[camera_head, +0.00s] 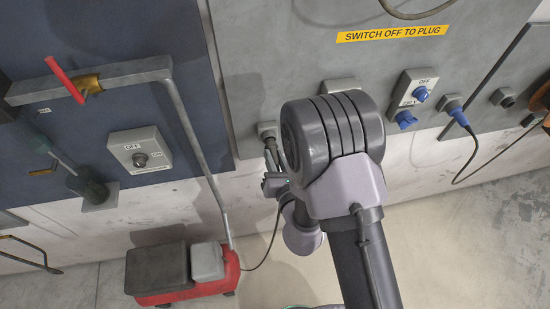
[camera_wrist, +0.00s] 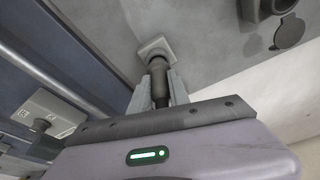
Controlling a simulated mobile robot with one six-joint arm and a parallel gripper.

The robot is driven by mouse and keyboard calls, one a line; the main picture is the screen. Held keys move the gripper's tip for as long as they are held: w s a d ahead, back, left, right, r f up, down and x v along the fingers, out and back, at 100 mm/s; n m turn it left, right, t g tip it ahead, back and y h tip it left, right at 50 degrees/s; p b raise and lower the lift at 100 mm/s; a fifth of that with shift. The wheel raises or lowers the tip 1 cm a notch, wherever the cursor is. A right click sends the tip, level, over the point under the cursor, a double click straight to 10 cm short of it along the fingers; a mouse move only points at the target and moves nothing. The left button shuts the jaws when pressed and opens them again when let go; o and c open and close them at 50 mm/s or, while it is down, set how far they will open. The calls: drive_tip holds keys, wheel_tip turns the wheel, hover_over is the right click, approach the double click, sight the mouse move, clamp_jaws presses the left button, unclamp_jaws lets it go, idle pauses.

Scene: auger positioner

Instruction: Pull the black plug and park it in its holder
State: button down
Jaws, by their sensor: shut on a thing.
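The black plug (camera_wrist: 153,58) is a dark cylinder. Its end meets a pale square socket plate (camera_wrist: 156,47) on the grey wall in the wrist view, with no clear gap. In the head view the plug (camera_head: 271,146) shows just left of my arm, below its socket (camera_head: 266,128). My gripper (camera_wrist: 157,88) is shut on the plug's narrow rear part, with one finger on each side. In the head view my gripper (camera_head: 274,182) is partly hidden by my wrist. I cannot tell for sure which fitting is the plug's holder.
A round fitting with an open lid (camera_wrist: 290,33) is at upper right in the wrist view. A blue plug (camera_head: 458,117) and a switch box (camera_head: 413,92) are at right. A grey pipe (camera_head: 190,130) and red pedal unit (camera_head: 185,282) stand left.

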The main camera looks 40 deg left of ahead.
drive_tip(key=shift+w+a+p, duration=0.4)
drive_tip(key=shift+w+a, duration=0.35)
drive_tip(key=shift+a, duration=0.1)
drive_tip(key=c, duration=1.1)
unclamp_jaws()
drive_tip(key=shift+c, duration=0.2)
drive_tip(key=shift+d, duration=0.1)
